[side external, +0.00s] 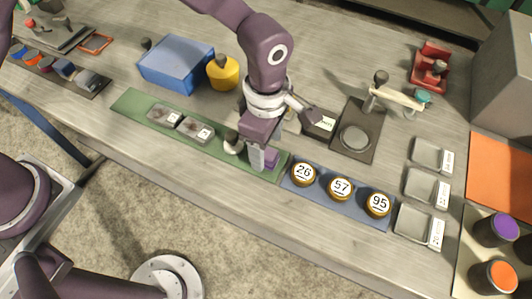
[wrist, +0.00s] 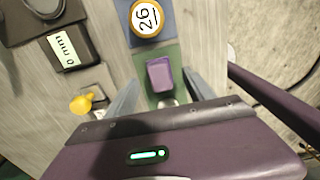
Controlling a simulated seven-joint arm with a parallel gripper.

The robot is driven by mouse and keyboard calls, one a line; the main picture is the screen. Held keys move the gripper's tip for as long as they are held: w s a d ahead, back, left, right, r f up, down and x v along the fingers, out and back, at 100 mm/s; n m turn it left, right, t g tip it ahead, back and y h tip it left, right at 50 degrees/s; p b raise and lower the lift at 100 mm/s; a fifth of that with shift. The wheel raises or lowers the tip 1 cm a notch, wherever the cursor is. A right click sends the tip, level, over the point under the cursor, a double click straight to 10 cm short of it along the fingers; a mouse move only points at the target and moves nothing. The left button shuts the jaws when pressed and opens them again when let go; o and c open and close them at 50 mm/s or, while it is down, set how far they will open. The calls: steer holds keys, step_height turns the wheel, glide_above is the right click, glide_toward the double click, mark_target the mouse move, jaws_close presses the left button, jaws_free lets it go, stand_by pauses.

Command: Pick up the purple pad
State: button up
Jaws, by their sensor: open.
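The purple pad (side external: 271,157) lies near the right end of the green mat (side external: 133,103), partly hidden behind a finger in the side view. In the wrist view the purple pad (wrist: 159,74) shows whole, a small block on the green mat (wrist: 172,52). My gripper (side external: 262,162) is low over that end of the mat. In the wrist view my gripper (wrist: 161,80) is open, one finger on each side of the pad, with visible gaps. I cannot tell whether the fingertips reach down to the pad's height.
A blue mat (side external: 322,193) with round weights 26 (side external: 303,174), 57 (side external: 340,188) and 95 (side external: 378,205) lies right of the green mat. A pale knobbed piece (side external: 233,144) stands close left of my gripper. A blue box (side external: 176,64) and yellow pot (side external: 223,72) stand behind.

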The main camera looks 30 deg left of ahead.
mark_target(266, 152)
step_height(266, 152, down, 3)
steer(key=shift+f, duration=0.1)
jaws_close()
step_height(266, 152, up, 10)
steer(key=shift+r, duration=0.1)
stand_by(0.4)
